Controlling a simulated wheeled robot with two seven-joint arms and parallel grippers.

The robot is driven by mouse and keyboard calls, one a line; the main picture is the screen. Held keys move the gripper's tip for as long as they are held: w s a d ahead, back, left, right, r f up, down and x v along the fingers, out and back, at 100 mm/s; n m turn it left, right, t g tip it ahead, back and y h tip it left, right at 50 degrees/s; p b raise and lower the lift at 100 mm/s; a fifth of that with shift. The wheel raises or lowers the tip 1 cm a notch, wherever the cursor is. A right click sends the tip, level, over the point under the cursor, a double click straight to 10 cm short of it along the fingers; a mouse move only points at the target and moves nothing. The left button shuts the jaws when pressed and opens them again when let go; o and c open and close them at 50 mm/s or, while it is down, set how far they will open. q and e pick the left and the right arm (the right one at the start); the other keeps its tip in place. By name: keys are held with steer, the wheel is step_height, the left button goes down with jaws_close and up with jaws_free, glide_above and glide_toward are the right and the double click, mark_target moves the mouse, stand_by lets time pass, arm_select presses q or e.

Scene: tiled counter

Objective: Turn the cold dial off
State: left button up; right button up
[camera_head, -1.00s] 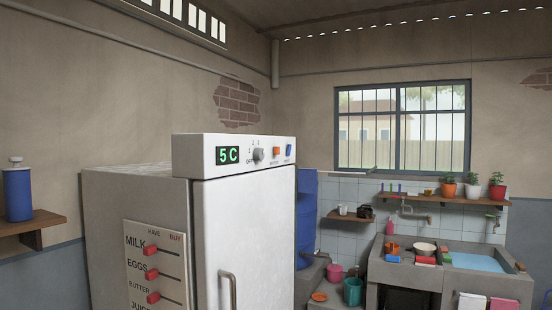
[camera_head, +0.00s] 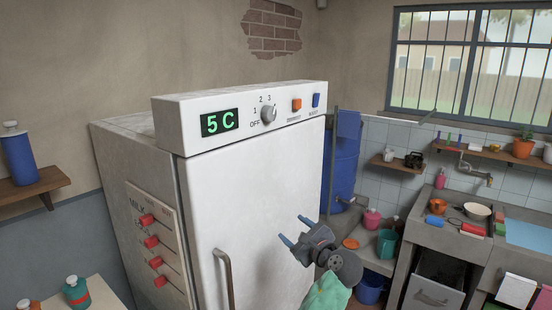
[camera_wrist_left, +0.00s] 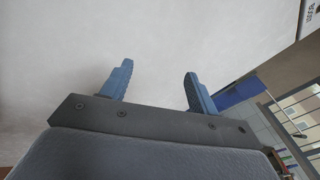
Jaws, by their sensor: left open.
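The cold dial (camera_head: 268,115) is a grey knob on the white control panel (camera_head: 180,143) at the top of the fridge, with marks OFF, 1, 2 and 3 around it. I cannot tell which mark it points to. A green display (camera_head: 220,122) left of it reads 5 C. My left gripper (camera_head: 294,230) is open and empty in front of the fridge door, below and right of the dial and apart from it. In the left wrist view its blue fingers (camera_wrist_left: 158,72) are spread before a pale surface; the dial is not in that view. My right gripper is not seen.
An orange button (camera_head: 297,104) and a blue switch (camera_head: 316,100) sit right of the dial. The door handle (camera_head: 224,280) is below left of my gripper. A blue barrel (camera_head: 342,160) stands right of the fridge. The space before the panel is clear.

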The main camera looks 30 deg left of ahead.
arm_select(q)
step_height(320, 180, up, 18)
steer(key=w+a+m+g+y+p, duration=0.1)
steer(key=w+g+y+p, duration=0.1)
steer(key=w+y+p, duration=0.15)
steer(key=g+y, duration=0.3)
glide_toward(273, 117)
steer(key=shift+m+g, duration=0.4)
steer(key=p+x, duration=0.4)
steer(key=x, duration=0.3)
steer(key=shift+r+p, duration=0.25)
steer(key=shift+p, duration=0.15)
steer(key=shift+w+a+r+p, duration=0.15)
steer(key=shift+a+p, duration=0.2)
steer(key=shift+a, duration=0.35)
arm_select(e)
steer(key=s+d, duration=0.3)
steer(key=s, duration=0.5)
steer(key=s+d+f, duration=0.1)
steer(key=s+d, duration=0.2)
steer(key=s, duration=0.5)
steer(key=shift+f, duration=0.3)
arm_select(q)
steer(key=c, duration=1)
steer(key=shift+o, duration=0.2)
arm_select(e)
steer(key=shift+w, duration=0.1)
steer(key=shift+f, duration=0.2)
